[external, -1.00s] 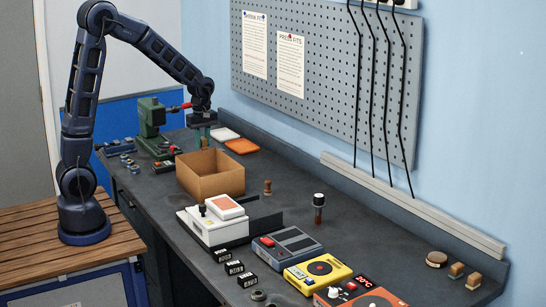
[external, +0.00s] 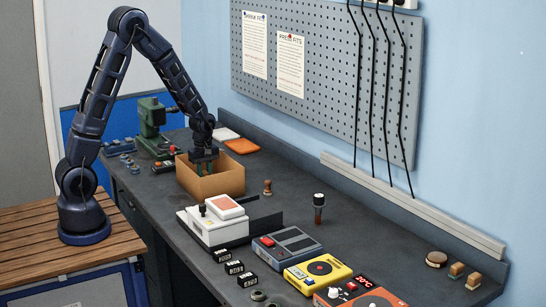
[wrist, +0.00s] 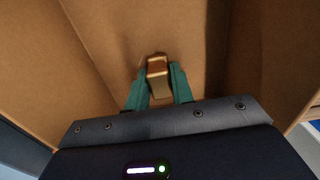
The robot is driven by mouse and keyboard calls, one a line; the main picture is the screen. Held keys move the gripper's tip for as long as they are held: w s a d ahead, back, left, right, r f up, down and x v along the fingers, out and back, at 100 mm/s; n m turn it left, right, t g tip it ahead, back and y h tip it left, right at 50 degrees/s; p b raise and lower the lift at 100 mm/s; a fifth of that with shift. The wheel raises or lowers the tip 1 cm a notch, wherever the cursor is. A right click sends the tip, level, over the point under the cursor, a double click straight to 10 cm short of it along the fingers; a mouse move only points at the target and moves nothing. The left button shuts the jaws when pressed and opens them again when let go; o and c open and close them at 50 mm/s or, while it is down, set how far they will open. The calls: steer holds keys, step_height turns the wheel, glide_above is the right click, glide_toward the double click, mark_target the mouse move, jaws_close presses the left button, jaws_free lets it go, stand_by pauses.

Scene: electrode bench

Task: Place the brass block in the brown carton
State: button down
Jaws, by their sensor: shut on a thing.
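The brown carton (external: 222,184) stands open-topped on the dark bench. Its cardboard inside (wrist: 212,40) fills most of the wrist view. My gripper (external: 204,168) points down into the carton's opening. In the wrist view its green fingers (wrist: 158,82) are shut on the brass block (wrist: 156,66), a small golden piece between the fingertips. The block is inside the carton's walls, near its floor; I cannot tell whether it touches the floor. In the external view the block is hidden by the carton's front wall.
A green press (external: 151,118) stands behind the carton to the left. A white device (external: 215,224) sits close in front of it. An orange tray (external: 241,146) lies at the back, and a small wooden peg (external: 267,187) stands to the right.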

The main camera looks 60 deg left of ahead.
mark_target(205, 172)
steer(key=shift+f, duration=0.15)
steer(key=c, duration=1.2)
jaws_free()
step_height(205, 172, up, 12)
steer(key=s+d+r+m+t, duration=0.2)
steer(key=s+d+r+m, duration=0.2)
steer(key=s+r+m, duration=0.75)
steer(key=s+d+r+m+t, duration=0.1)
steer(key=s+r+m, duration=0.2)
steer(key=s, duration=0.5)
steer(key=s+d+r+m+t, duration=0.1)
steer(key=s+r+m, duration=0.2)
steer(key=s, duration=0.5)
steer(key=shift+s+d+r+t, duration=0.15)
steer(key=shift+s+r+t, duration=0.1)
steer(key=shift+t, duration=0.05)
steer(key=shift+m, duration=0.25)
